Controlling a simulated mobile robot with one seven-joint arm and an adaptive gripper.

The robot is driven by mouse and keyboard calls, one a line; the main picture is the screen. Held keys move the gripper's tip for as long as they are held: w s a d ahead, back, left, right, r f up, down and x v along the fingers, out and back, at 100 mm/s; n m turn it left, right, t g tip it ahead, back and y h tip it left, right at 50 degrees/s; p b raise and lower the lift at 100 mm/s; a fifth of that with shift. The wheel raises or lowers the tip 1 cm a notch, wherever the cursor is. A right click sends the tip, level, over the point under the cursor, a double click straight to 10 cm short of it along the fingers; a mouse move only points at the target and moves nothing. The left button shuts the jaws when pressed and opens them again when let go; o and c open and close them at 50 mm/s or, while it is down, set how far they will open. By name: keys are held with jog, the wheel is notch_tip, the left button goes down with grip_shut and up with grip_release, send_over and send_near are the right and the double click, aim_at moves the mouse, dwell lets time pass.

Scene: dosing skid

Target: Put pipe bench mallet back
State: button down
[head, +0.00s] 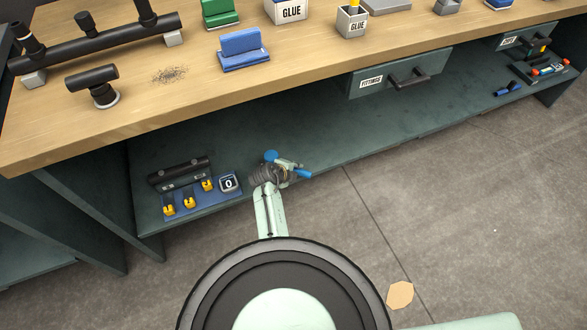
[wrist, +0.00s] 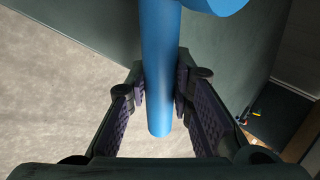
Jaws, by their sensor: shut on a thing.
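The blue pipe bench mallet is in my gripper in the wrist view. Its handle (wrist: 159,75) runs down between the two fingers, and part of its head (wrist: 218,4) shows at the top edge. The fingers of my gripper (wrist: 160,88) press on the handle from both sides. The handle's free end sticks out below the fingers. In the head view, my gripper (head: 292,171) is over the lower shelf (head: 345,145), with a blue piece of the mallet (head: 303,174) at its right. My arm hides most of the rest there.
On the lower shelf left stands a blue tray (head: 217,198) with yellow clips and a dial marked 0 (head: 228,183). The bench top (head: 130,110) overhangs the shelf. A drawer labelled FITTINGS (head: 400,76) hangs below it. The shelf between gripper and far right is largely clear.

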jog(key=shift+f, duration=0.1)
jog(key=c, duration=1.4)
grip_release()
jog(key=shift+r, duration=0.2)
jog(key=v, duration=1.2)
jog(key=shift+b, duration=0.3)
